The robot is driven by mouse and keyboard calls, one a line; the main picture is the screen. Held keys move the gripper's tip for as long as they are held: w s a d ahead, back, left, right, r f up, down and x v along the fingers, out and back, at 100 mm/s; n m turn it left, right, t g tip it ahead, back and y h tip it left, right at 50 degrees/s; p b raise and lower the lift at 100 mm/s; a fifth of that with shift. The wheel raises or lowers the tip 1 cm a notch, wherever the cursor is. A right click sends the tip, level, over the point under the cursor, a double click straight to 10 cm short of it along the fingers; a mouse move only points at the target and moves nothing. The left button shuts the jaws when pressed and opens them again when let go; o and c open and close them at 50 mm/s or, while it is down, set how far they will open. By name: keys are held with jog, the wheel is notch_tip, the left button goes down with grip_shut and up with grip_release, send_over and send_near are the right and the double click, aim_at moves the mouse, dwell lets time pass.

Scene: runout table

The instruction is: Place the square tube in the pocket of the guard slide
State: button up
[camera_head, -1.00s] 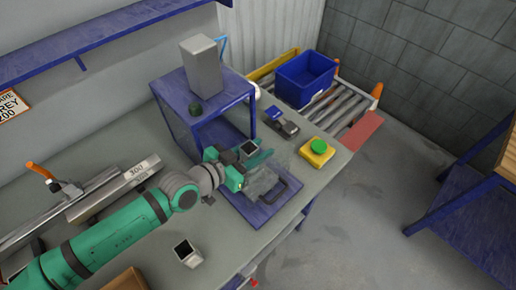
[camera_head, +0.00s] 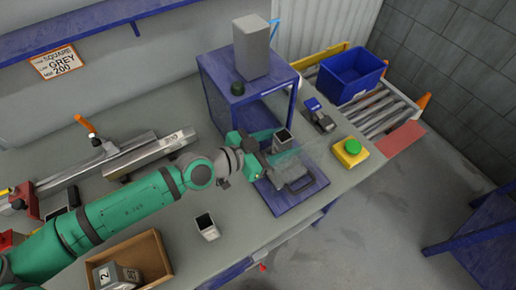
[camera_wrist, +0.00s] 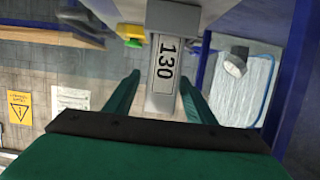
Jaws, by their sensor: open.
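A grey square tube (camera_head: 282,140) with an open top stands upright at the back of the guard slide (camera_head: 290,178), a grey piece with a dark handle on a blue plate. In the wrist view the tube (camera_wrist: 165,62) shows a "130" label. My gripper (camera_head: 274,148) is open. In the wrist view its green fingers (camera_wrist: 158,84) lie one on each side of the tube, with visible gaps. A see-through guard panel is beside the tube.
Another square tube (camera_head: 207,227) stands on the table. A cardboard box (camera_head: 160,245) holds more pieces at the front. A blue frame (camera_head: 222,100) with a grey block on top stands behind. A green button (camera_head: 352,146) and a blue bin (camera_head: 355,75) are to the right.

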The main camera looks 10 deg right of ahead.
jog(key=v, duration=0.8)
jog(key=shift+a, duration=0.25)
jog(key=shift+a+r, duration=0.1)
jog(key=shift+a, duration=0.05)
jog(key=shift+s+d, duration=0.1)
jog(key=shift+d, duration=0.1)
